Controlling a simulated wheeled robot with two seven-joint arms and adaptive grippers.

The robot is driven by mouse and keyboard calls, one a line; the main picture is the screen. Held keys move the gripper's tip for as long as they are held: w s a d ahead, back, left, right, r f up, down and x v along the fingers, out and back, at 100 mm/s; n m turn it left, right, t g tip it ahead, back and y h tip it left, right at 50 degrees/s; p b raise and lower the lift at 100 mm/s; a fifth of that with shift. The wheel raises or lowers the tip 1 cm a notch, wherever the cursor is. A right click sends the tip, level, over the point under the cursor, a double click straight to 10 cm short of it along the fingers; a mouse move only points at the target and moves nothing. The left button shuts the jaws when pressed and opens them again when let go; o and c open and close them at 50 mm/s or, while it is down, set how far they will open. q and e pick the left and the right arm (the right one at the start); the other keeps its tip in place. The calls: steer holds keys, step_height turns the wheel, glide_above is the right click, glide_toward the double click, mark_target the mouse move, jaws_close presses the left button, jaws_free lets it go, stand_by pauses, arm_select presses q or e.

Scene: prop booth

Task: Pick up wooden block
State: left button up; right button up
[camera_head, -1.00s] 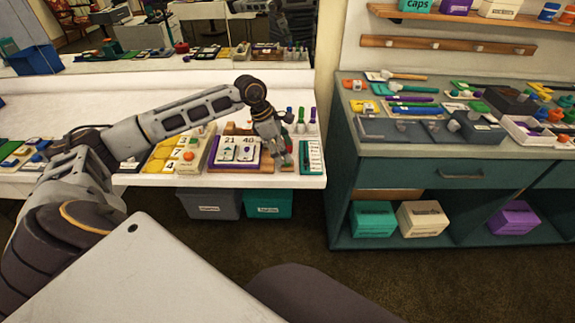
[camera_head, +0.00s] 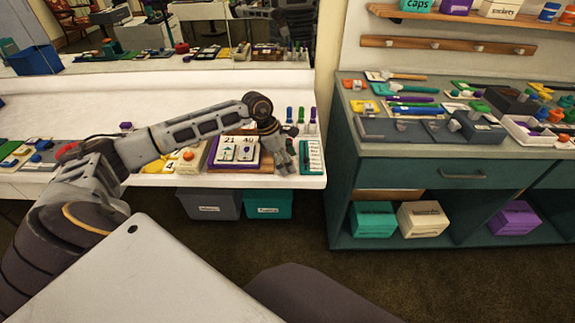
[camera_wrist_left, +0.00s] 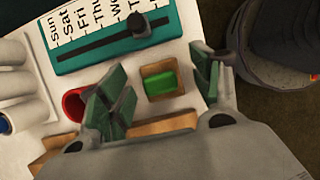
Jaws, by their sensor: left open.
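In the left wrist view, a small wooden block (camera_wrist_left: 153,70) with a green piece on its face lies on the white counter, below the teal day-label board. My left gripper (camera_wrist_left: 158,88) is open, with one green-padded finger on each side of the block and a gap to both. In the head view, my left gripper (camera_head: 281,158) is over the counter's front right part, beside the number cards, and I cannot make out the block there. My right gripper is not in view.
The teal day-label board (camera_head: 312,155) lies just right of the gripper; it shows large in the wrist view (camera_wrist_left: 110,28). A red ring-like object (camera_wrist_left: 75,103) lies left of the block. The white counter (camera_head: 60,112) is mostly clear behind.

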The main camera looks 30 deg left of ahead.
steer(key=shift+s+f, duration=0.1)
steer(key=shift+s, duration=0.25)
arm_select(q)
steer(key=c, duration=1.2)
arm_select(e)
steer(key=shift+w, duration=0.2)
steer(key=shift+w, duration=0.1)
arm_select(q)
steer(key=shift+r, duration=0.8)
step_height(320, 180, up, 8)
steer(key=shift+f+p, duration=0.15)
steer(key=shift+p, duration=0.2)
steer(key=shift+r, duration=0.4)
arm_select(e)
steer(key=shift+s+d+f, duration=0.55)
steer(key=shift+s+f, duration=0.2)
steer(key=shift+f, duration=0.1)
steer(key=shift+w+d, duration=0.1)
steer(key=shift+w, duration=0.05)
